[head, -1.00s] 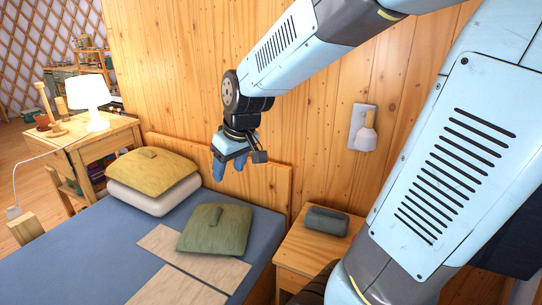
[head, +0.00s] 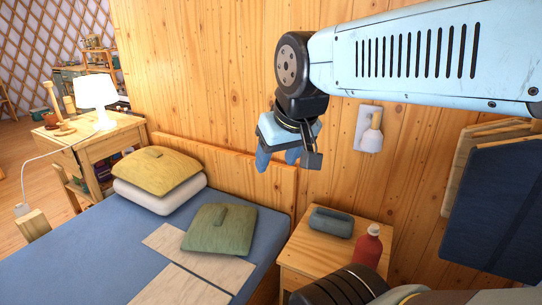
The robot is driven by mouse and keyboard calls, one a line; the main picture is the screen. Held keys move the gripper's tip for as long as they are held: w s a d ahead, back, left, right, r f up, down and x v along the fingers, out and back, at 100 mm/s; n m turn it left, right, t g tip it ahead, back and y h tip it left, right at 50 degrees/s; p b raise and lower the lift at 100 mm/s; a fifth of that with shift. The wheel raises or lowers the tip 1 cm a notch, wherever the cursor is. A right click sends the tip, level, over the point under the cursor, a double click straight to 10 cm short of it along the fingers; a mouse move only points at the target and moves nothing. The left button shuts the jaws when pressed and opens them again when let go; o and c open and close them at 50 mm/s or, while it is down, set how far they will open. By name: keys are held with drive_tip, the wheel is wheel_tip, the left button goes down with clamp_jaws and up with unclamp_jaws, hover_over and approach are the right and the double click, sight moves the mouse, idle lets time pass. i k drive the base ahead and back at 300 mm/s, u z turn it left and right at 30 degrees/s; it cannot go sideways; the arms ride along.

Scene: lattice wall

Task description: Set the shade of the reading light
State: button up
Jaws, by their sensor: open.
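A small white wall fitting, which looks like the reading light (head: 371,138), is fixed to the plank wall to the right of my gripper. It has a pale backplate, a rounded white shade hanging low and a short wooden-coloured knob on top. My gripper (head: 278,160) points down in front of the wall, left of the fitting and apart from it. Its blue fingers are spread and nothing shows between them. A lit table lamp (head: 95,91) with a white shade stands far left on a desk.
Below the fitting is a wooden nightstand (head: 298,262) with a blue-grey rolled object (head: 331,222) and a red bottle (head: 367,248). A bed (head: 110,245) with cushions lies left. Dark blue panels (head: 497,205) stand at right. The wall around the fitting is clear.

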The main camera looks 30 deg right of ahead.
sight(371, 141)
drive_tip(key=u, duration=1.3)
drive_tip(key=i, duration=0.05)
drive_tip(key=z, duration=2.7)
